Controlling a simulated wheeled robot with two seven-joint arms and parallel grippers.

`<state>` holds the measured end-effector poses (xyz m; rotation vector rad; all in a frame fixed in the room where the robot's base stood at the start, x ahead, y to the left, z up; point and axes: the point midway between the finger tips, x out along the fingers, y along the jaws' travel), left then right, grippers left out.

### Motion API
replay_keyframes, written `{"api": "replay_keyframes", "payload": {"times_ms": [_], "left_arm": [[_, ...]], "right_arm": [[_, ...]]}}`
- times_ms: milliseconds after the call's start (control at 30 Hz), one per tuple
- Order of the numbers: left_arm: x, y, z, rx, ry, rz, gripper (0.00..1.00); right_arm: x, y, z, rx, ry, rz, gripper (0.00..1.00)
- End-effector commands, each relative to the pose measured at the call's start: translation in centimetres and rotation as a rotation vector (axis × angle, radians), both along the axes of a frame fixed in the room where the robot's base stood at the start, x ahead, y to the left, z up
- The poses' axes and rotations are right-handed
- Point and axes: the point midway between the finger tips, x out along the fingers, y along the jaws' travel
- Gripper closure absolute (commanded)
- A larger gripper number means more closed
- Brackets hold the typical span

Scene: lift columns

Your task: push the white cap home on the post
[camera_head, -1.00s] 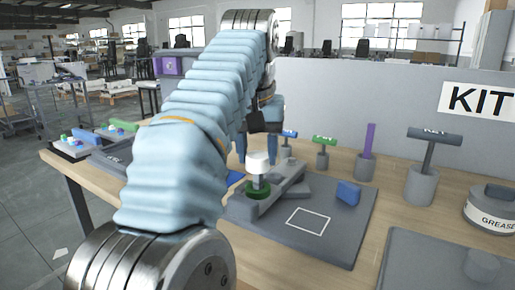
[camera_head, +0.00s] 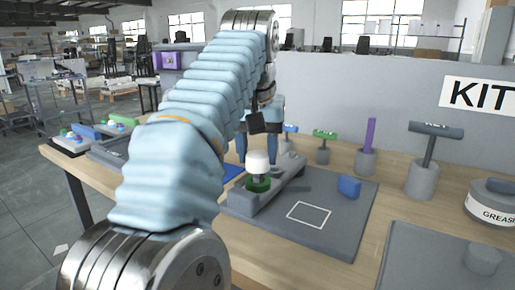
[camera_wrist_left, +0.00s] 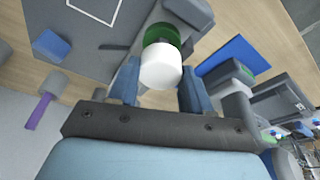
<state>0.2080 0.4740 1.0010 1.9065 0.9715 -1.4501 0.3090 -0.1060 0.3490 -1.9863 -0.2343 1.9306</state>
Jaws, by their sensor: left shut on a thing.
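The white cap (camera_head: 258,162) is upright above a green ring (camera_head: 258,185) on a grey fixture (camera_head: 268,199). The post under the cap is mostly hidden; a short pale section shows between cap and ring. My left gripper (camera_head: 261,152) reaches down behind the cap, its blue fingers on either side of it. In the left wrist view the cap (camera_wrist_left: 161,66) sits between the fingertips (camera_wrist_left: 160,86), with the green ring (camera_wrist_left: 172,38) beyond it. The gripper is shut on the cap. My right gripper is out of view.
A blue block (camera_head: 349,187) and a white square outline (camera_head: 309,215) are on the grey board (camera_head: 340,232). A grease can (camera_head: 491,205) is at the right. A grey panel (camera_head: 370,95) backs the table.

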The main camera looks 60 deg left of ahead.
Motion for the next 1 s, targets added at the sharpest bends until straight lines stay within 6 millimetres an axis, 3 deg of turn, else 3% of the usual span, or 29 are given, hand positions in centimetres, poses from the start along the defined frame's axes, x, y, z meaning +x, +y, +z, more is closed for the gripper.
{"api": "replay_keyframes", "payload": {"times_ms": [1000], "left_arm": [[0.01, 0.0, -1.05, 0.001, -0.001, 0.0, 0.81]], "right_arm": [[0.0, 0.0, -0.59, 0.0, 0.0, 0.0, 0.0]]}}
